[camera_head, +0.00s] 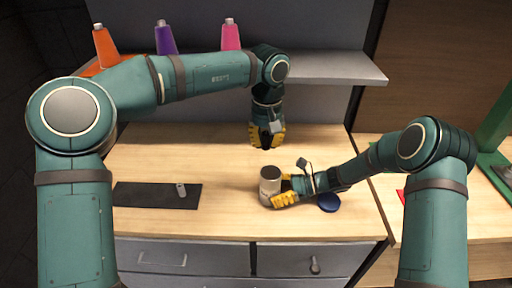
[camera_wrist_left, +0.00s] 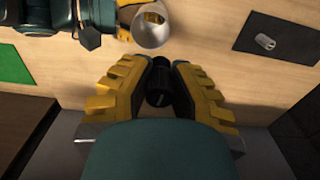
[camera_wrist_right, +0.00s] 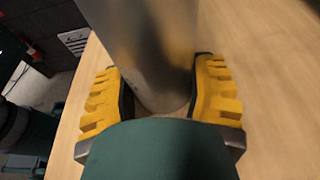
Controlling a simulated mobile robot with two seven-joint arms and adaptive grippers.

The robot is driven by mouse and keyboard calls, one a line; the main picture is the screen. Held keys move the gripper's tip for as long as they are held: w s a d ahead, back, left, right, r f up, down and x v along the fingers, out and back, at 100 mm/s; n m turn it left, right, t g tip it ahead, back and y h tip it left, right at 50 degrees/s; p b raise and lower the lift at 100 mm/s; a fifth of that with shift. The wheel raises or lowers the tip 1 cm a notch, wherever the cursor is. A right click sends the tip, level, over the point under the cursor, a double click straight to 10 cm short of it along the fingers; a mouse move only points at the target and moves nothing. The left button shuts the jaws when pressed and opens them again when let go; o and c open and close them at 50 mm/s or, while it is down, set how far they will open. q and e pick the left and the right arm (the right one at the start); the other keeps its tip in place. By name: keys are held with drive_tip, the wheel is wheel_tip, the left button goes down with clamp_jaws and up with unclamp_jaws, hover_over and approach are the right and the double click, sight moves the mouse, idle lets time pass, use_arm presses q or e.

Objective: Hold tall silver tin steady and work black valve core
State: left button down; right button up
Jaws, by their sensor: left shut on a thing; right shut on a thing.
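The tall silver tin (camera_head: 270,178) stands upright on the wooden worktop. My right gripper (camera_head: 283,193) is shut around its side; the tin also fills the top middle of the right wrist view (camera_wrist_right: 148,45), between the yellow fingers (camera_wrist_right: 160,98). The open-looking rim of the tin shows in the left wrist view (camera_wrist_left: 152,30). My left gripper (camera_head: 266,143) points down behind the tin, near the back of the worktop. It is shut on the black valve core (camera_wrist_left: 158,94), seen between its fingertips (camera_wrist_left: 160,88) and apart from the tin. In the head view the core is mostly hidden by the fingers.
A grey shelf (camera_head: 335,68) with orange, purple and pink bottles is behind.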

use_arm(q)
drive_tip(key=shift+f, duration=2.8)
drive_tip(key=c, duration=0.9)
unclamp_jaws()
drive_tip(key=shift+c, duration=0.2)
drive_tip(key=shift+r, duration=0.1)
wheel_tip(320, 180, up, 12)
drive_tip(key=shift+f, duration=0.1)
